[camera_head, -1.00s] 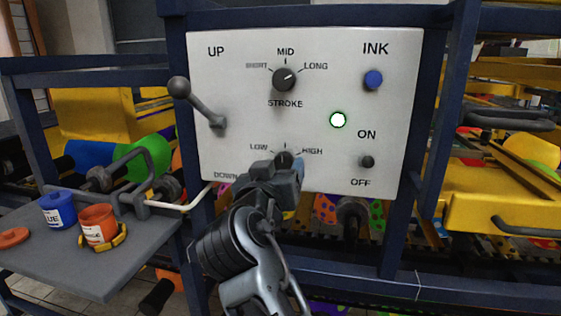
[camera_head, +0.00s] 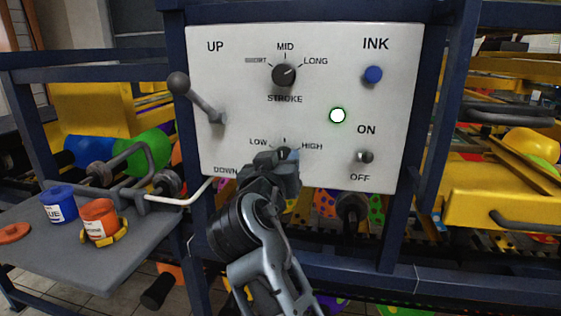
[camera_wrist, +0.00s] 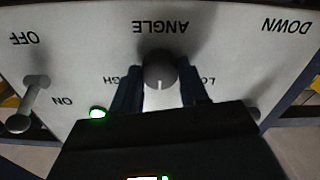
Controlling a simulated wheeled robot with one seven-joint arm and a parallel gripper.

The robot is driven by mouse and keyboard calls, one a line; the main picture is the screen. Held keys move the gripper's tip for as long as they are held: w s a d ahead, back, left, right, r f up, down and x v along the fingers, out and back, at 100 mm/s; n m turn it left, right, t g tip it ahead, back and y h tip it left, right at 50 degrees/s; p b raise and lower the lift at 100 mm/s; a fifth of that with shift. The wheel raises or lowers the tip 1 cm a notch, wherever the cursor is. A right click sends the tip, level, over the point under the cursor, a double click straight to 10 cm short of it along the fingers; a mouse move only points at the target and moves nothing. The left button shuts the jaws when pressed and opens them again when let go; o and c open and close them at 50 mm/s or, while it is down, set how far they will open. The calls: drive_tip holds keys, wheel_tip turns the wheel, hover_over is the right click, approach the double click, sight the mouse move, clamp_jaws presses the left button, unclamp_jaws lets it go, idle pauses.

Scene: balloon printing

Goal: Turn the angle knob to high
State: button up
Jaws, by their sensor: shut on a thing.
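The angle knob (camera_wrist: 160,70) is a dark round dial on the white control panel (camera_head: 240,55), between LOW and HIGH. In the wrist view, which shows the panel upside down, its white mark points to the picture's bottom, between the two labels. My gripper (camera_wrist: 161,84) has one finger on each side of the knob and is shut on it. In the head view my gripper (camera_head: 284,160) reaches the panel's lower middle and hides most of the knob and the ANGLE label.
The stroke knob (camera_head: 284,75) sits above. A lever (camera_head: 201,100) is at left, the on/off switch (camera_head: 364,157) and blue ink button (camera_head: 373,75) at right. A green-ringed light (camera_head: 338,115) glows. Blue (camera_head: 58,205) and orange (camera_head: 99,221) pots stand on a side shelf.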

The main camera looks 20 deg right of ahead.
drive_tip(key=shift+c, duration=0.8)
drive_tip(key=shift+f+b, duration=0.2)
drive_tip(key=shift+b, duration=0.55)
drive_tip(key=m+b, duration=1.1)
drive_tip(key=b, duration=0.7)
drive_tip(key=shift+m, duration=0.3)
drive_tip(key=shift+r+m+b, duration=0.15)
drive_tip(key=shift+m+b, duration=0.15)
